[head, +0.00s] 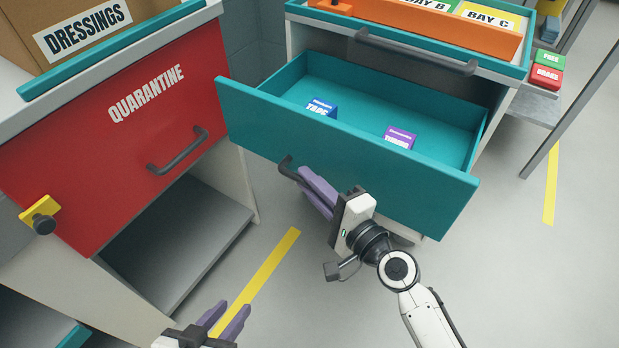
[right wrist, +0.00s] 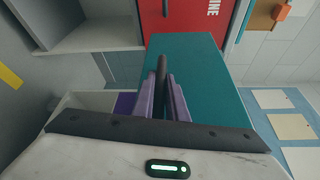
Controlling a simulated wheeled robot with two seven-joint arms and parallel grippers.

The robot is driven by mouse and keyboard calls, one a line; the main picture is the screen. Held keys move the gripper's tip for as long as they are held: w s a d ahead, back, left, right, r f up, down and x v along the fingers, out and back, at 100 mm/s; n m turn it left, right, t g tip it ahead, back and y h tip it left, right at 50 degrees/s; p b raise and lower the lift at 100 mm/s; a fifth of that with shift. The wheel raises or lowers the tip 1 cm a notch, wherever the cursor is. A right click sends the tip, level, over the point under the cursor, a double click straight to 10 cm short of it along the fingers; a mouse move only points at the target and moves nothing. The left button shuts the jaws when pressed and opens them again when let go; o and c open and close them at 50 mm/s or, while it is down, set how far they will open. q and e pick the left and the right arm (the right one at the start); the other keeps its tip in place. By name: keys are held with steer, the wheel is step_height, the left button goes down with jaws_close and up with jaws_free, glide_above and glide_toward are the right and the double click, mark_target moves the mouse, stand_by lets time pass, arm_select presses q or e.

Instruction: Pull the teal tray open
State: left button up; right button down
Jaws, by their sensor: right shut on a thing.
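The teal tray (head: 345,155) is a drawer that stands well out of its cabinet, with its inside in view. In it are a blue box (head: 321,109) and a purple box (head: 399,138). My right gripper (head: 308,185) is at the tray's front, its purple fingers shut on the dark bar handle (head: 286,168). In the right wrist view the handle (right wrist: 163,75) runs between the two fingers, in front of the teal panel (right wrist: 196,85). My left gripper (head: 228,318) is at the bottom edge, away from the tray, its fingers apart with nothing between them.
A red QUARANTINE drawer front (head: 120,150) with a dark handle is on the left, above an open shelf (head: 185,245). An orange bin (head: 430,30) stands on top of the tray's cabinet. Grey floor with a yellow line (head: 262,275) is clear before the tray.

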steer(key=shift+d, duration=0.1)
steer(key=c, duration=1.8)
jaws_free()
steer(key=shift+o, duration=0.2)
steer(key=shift+s, duration=0.1)
steer(key=f+v, duration=0.1)
steer(key=v, duration=0.9)
steer(key=shift+r+b, duration=0.3)
steer(key=shift+r, duration=0.15)
steer(key=shift+s, duration=0.1)
